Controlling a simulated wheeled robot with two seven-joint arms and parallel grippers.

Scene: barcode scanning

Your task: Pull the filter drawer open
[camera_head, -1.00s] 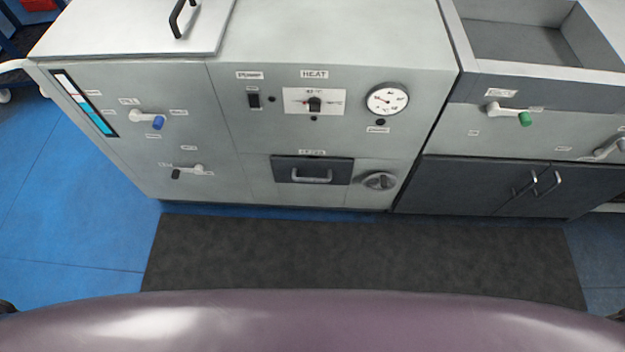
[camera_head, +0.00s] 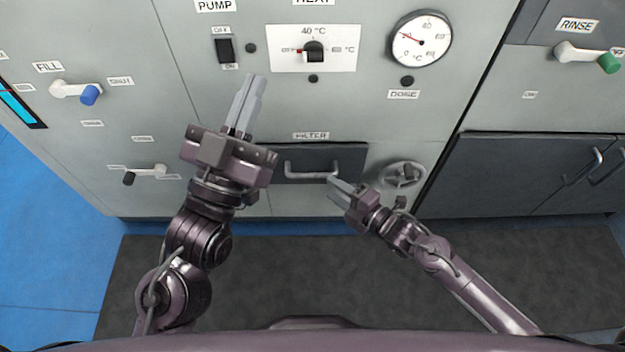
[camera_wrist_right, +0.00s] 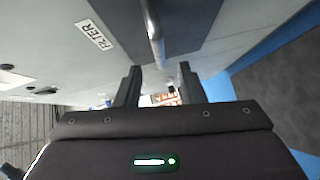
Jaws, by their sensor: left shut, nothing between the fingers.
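The filter drawer (camera_head: 347,156) is a dark front panel under the FILTER label, and it looks flush with the grey cabinet. Its metal bar handle (camera_head: 308,176) runs across the front; it also shows in the right wrist view (camera_wrist_right: 153,30), end-on, ahead of the gap between the fingers. My right gripper (camera_head: 338,188) is open and empty, just to the lower right of the handle. Its fingers also show in the right wrist view (camera_wrist_right: 159,82). My left gripper (camera_head: 250,90) is shut and empty, pointing up in front of the panel left of the drawer, hiding part of the drawer's left side.
A round knob (camera_head: 404,174) sits just right of the drawer, close to my right gripper. The pump switch (camera_head: 225,50), heat dial (camera_head: 314,50) and gauge (camera_head: 421,40) are above. Blue-tipped (camera_head: 88,94) and black-tipped (camera_head: 130,178) levers are at left. A dark mat (camera_head: 290,270) lies below.

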